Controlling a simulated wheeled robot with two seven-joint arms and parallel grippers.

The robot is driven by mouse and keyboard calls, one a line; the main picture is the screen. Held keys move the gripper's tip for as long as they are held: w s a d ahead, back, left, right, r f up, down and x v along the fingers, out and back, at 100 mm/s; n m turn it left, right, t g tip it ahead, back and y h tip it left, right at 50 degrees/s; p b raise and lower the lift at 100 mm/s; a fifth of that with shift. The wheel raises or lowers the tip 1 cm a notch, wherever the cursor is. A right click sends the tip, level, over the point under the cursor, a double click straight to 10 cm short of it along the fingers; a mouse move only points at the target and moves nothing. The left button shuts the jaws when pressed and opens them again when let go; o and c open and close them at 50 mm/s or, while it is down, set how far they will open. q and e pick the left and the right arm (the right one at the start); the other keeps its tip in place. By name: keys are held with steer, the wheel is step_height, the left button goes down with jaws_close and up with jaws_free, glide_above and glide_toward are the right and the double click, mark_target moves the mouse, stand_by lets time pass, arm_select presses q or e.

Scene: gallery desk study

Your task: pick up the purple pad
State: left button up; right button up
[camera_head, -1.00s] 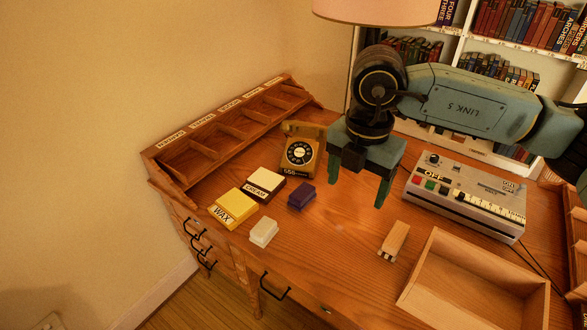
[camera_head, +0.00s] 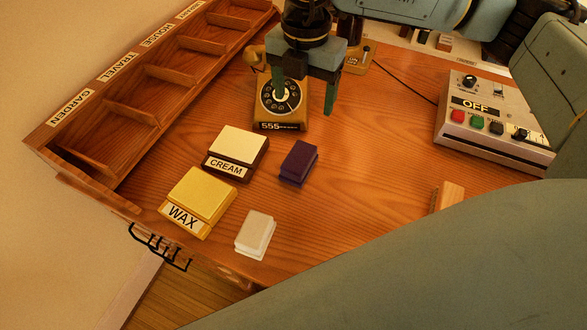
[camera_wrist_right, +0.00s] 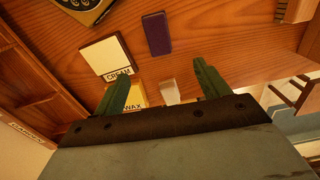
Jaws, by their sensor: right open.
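The purple pad (camera_head: 298,163) lies flat on the wooden desk, to the right of the box labelled CREAM. It also shows in the right wrist view (camera_wrist_right: 156,34), beyond my fingertips. My right gripper (camera_head: 304,100) is open and empty. In the head view it hangs above the desk, in front of the telephone and farther back than the pad. In the wrist view its two green fingers (camera_wrist_right: 158,83) are spread wide, with nothing between them touching. My left gripper is not in view.
The CREAM box (camera_head: 238,146), yellow WAX box (camera_head: 198,196) and white block (camera_head: 255,232) lie close by. A rotary telephone (camera_head: 281,108) stands behind the pad. A grey recorder (camera_head: 490,122) and small wooden block (camera_head: 449,196) are at right. Desk right of the pad is clear.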

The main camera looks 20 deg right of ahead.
step_height(320, 180, down, 4)
steer(key=b, duration=0.3)
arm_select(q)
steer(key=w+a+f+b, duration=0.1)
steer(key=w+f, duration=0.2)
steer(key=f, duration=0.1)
arm_select(e)
steer(key=b, duration=0.1)
glide_above(299, 156)
steer(key=f, duration=0.8)
steer(key=shift+s+d+f, duration=0.15)
steer(key=shift+d+f, duration=0.05)
steer(key=f+b, duration=0.1)
steer(key=f, duration=0.4)
steer(key=shift+a+f+b, duration=0.15)
steer(key=shift+a+b, duration=0.05)
steer(key=shift+b, duration=0.1)
steer(key=shift+f, duration=0.6)
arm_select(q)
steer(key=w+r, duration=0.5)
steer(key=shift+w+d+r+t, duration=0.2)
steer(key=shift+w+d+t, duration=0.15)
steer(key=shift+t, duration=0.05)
arm_select(e)
steer(key=shift+c, duration=0.4)
